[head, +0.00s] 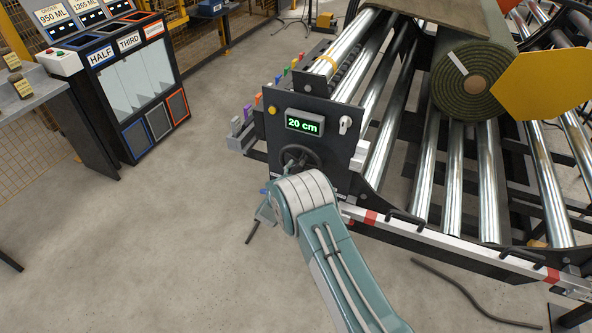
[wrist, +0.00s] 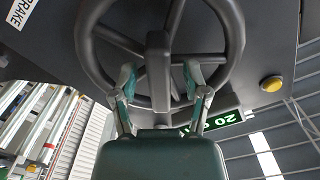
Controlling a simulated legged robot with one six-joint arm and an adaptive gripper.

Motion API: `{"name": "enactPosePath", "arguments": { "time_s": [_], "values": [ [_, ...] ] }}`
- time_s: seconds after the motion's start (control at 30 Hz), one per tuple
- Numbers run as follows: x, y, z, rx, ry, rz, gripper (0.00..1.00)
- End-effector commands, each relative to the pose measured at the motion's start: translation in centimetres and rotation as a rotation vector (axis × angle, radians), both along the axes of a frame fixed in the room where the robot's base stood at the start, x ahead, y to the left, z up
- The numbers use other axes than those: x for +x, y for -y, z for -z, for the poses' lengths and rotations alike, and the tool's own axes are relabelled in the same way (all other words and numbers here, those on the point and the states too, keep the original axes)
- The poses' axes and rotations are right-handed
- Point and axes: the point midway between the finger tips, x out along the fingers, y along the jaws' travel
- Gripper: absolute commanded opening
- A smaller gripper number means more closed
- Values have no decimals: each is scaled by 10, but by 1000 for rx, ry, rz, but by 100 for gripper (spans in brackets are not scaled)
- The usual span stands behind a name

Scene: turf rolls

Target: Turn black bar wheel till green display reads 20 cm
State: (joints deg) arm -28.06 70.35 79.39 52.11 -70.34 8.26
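The green display (head: 304,124) on the dark panel reads "20 cm". It also shows upside down in the wrist view (wrist: 222,124), partly hidden by my gripper. The black wheel (head: 290,153) sits below the display, largely hidden by my arm in the head view. In the wrist view its round rim (wrist: 238,45) and spokes show, with a black bar (wrist: 158,65) across the middle. My gripper (wrist: 160,84) has one finger on each side of the bar, with a small gap visible on both sides. It looks open around the bar, not clamped on it.
A green turf roll (head: 470,85) lies on steel rollers (head: 455,170) to the right, by a yellow plate (head: 545,82). A yellow button (head: 272,110) and a white knob (head: 345,125) flank the display. A bin cabinet (head: 140,80) stands left. The floor between is clear.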

Motion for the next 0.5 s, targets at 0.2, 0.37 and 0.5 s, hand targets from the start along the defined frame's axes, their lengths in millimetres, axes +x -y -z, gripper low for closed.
{"name": "enactPosePath", "arguments": {
  "time_s": [0.2,0.37,0.5],
  "values": [
    [-1,0,0,-1,0,0,60],
    [-16,-7,0,0,-2,-2,60],
    [-42,-18,1,-2,-3,-5,60]
  ]
}}
